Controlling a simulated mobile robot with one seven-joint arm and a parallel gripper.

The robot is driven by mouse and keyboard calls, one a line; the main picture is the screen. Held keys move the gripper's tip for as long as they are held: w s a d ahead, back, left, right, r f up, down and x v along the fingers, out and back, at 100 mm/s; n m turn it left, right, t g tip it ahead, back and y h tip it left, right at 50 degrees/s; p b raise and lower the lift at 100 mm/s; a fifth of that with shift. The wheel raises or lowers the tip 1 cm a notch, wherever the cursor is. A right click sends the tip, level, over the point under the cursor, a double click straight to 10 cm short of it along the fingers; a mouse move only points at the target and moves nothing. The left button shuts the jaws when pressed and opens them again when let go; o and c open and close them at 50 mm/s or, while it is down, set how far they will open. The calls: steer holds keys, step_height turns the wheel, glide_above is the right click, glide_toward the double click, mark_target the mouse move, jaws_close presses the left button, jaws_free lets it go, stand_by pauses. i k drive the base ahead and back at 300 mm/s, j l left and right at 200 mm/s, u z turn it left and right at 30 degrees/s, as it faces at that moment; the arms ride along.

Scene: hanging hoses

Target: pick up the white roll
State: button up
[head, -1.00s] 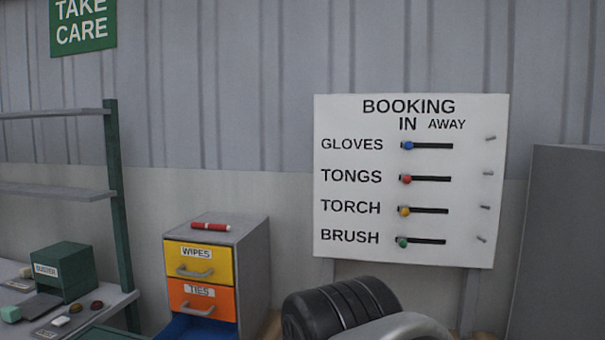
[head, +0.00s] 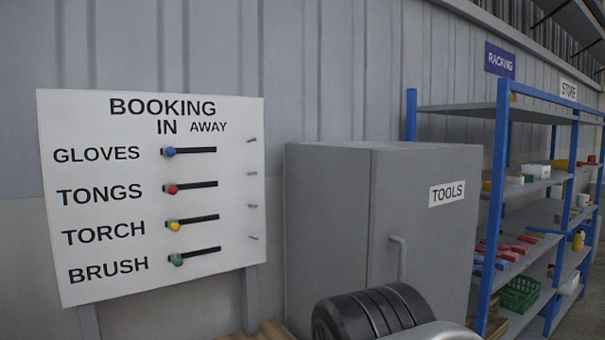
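I cannot make out a white roll for certain. A small white object (head: 583,200) stands on a middle shelf of the blue-framed racking at the far right. It is too small to tell if it is a roll. My gripper is not in view. Only a black and grey part of my arm shows at the bottom, with the racking beyond it to the right.
The booking board (head: 150,195) is on the left, its coloured knobs at the left ends of their slots. A closed grey tools cabinet (head: 330,220) stands between it and the racking (head: 494,200). A green crate (head: 518,294) sits on a low shelf.

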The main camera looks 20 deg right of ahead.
mark_target(509, 180)
steer(key=z, duration=1.85)
